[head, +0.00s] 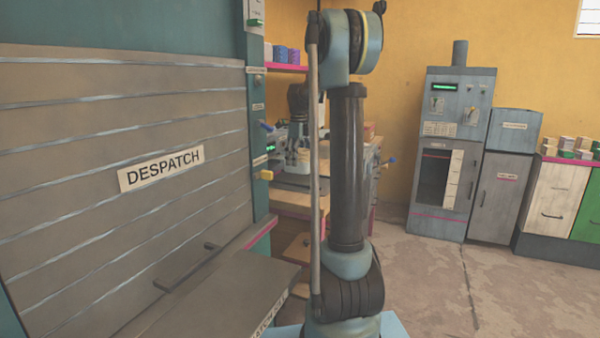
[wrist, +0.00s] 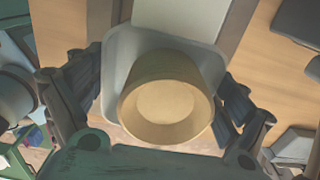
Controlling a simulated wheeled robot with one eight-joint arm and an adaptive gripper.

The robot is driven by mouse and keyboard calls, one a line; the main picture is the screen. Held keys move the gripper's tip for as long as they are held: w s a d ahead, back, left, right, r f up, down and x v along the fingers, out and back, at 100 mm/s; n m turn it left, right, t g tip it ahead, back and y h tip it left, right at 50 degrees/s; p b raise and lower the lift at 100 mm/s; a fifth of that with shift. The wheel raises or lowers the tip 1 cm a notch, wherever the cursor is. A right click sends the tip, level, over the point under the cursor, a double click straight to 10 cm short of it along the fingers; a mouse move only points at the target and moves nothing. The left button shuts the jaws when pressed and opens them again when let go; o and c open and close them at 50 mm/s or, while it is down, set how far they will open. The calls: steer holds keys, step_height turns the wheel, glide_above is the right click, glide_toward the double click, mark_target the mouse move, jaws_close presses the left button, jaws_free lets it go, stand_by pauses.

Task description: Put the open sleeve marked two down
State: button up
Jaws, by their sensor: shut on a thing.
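My gripper (wrist: 160,97) is shut on a tan, round, open-mouthed sleeve (wrist: 166,138), with one finger on each side. The sleeve's open end faces the wrist camera, and a paler round bottom shows inside. No number mark is visible on it, so I cannot tell whether it is the one marked two. In the head view my gripper (head: 298,156) is small and far off, partly behind my own arm, above a bench at the far side of the despatch shutter. The sleeve cannot be made out clearly there.
In the wrist view a pale rounded tray (wrist: 118,52) lies behind the sleeve, with wooden surface (wrist: 265,65) around it. In the head view, the despatch shutter (head: 90,130) fills the left, grey cabinets (head: 440,160) stand right, and open floor (head: 430,290) lies between.

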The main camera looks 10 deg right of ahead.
mark_target(299, 169)
steer(key=shift+f, duration=2.2)
steer(key=o, duration=0.8)
